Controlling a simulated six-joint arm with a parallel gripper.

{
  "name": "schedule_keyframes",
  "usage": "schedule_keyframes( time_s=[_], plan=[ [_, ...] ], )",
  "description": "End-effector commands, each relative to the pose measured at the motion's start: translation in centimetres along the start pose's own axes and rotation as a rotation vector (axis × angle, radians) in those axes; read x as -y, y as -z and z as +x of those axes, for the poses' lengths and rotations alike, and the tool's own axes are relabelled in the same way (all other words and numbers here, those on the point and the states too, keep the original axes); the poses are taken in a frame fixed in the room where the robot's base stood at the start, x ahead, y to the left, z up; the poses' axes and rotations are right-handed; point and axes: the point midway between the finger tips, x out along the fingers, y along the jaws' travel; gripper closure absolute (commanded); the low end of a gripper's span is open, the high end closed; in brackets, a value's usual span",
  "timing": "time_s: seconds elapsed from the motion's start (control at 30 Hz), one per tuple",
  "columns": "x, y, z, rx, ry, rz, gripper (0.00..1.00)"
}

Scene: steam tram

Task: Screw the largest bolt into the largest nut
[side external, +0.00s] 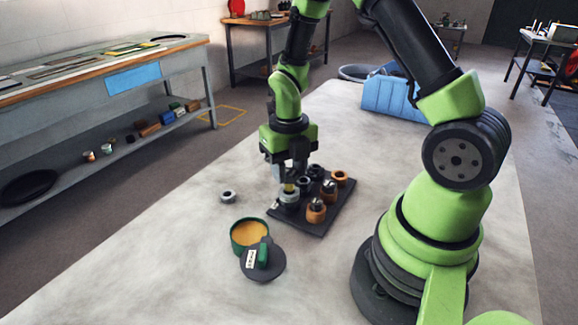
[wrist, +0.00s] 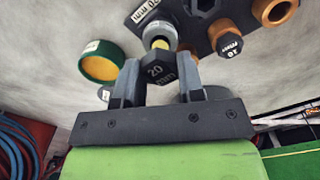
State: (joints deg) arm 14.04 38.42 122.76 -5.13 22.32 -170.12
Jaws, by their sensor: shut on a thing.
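My gripper (side external: 288,176) is shut on a dark hex-headed bolt (wrist: 158,71) marked 20 mm, held between both fingers in the wrist view. A yellow part shows just beyond the bolt head. A grey round nut (side external: 289,199) stands at the left corner of the dark board (side external: 314,227), directly under my gripper. The bolt appears lined up over the nut. Whether its thread is engaged cannot be told.
Several dark and orange pieces, including an orange one (side external: 316,212), stand on the board close to my gripper. A loose grey nut (side external: 228,197) lies left of it. A blue bin (side external: 385,100) is behind.

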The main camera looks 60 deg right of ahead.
Motion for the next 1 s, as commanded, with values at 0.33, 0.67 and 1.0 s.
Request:
schedule_keyframes(
  time_s=[0.33,0.67,1.0],
  plan=[
    [0.0,0.0,0.0,0.0,0.0,0.0,0.87],
    [0.0,0.0,0.5,0.0,0.0,0.0,0.87],
    [0.0,0.0,1.2,0.0,0.0,0.0,0.87]
  ],
)
